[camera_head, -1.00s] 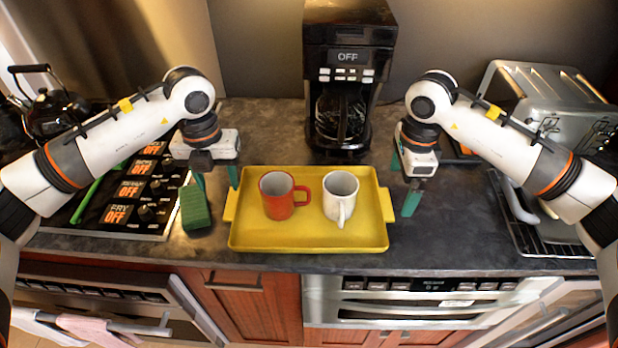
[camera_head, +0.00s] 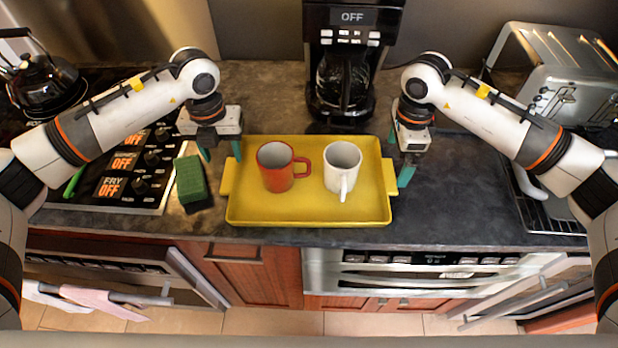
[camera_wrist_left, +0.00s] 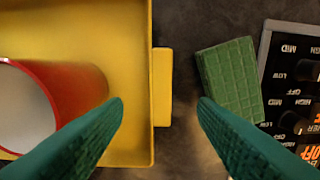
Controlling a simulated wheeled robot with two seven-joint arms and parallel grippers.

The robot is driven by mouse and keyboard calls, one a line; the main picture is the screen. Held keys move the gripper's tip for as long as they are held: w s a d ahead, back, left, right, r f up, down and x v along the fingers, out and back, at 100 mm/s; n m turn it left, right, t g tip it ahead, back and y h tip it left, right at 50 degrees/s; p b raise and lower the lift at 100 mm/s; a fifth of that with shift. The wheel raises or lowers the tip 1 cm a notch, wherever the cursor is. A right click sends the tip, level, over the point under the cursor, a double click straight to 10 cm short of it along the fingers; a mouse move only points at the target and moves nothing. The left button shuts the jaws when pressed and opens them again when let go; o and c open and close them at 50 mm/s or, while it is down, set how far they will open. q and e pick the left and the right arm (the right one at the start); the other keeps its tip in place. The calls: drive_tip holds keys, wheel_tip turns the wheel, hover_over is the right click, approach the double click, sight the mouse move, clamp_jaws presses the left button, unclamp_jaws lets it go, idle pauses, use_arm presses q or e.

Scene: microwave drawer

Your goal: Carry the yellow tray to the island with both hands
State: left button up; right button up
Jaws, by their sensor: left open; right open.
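The yellow tray (camera_head: 308,209) lies flat on the dark counter, with a tab handle at each short side. A red mug (camera_head: 277,172) and a white mug (camera_head: 341,170) stand on it. My left gripper (camera_head: 221,153) is open by the tray's left end, above it. In the left wrist view its fingers (camera_wrist_left: 160,103) spread to either side of the tray's yellow handle (camera_wrist_left: 161,86), and the red mug (camera_wrist_left: 75,95) shows at the left. My right gripper (camera_head: 399,160) is open at the tray's right end; whether its fingers straddle the right handle is unclear.
A green sponge-like block (camera_head: 191,179) lies just left of the tray and also shows in the left wrist view (camera_wrist_left: 230,80). A coffee maker (camera_head: 345,75) stands behind. A stove panel (camera_head: 130,175) is at left, a toaster (camera_head: 565,80) at right.

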sight(229, 173)
use_arm(q)
wheel_tip(229, 173, down, 7)
drive_tip(key=shift+r, duration=0.2)
use_arm(e)
wheel_tip(229, 173, down, 7)
drive_tip(key=shift+r, duration=0.2)
use_arm(q)
drive_tip(key=shift+c, duration=0.5)
use_arm(e)
drive_tip(key=shift+c, duration=0.6)
use_arm(q)
drive_tip(key=c, duration=0.9)
use_arm(e)
drive_tip(key=c, duration=0.8)
use_arm(q)
clamp_jaws()
use_arm(e)
drive_tip(key=shift+c, duration=0.2)
use_arm(q)
drive_tip(key=shift+r, duration=0.1)
use_arm(e)
drive_tip(key=shift+r, duration=0.1)
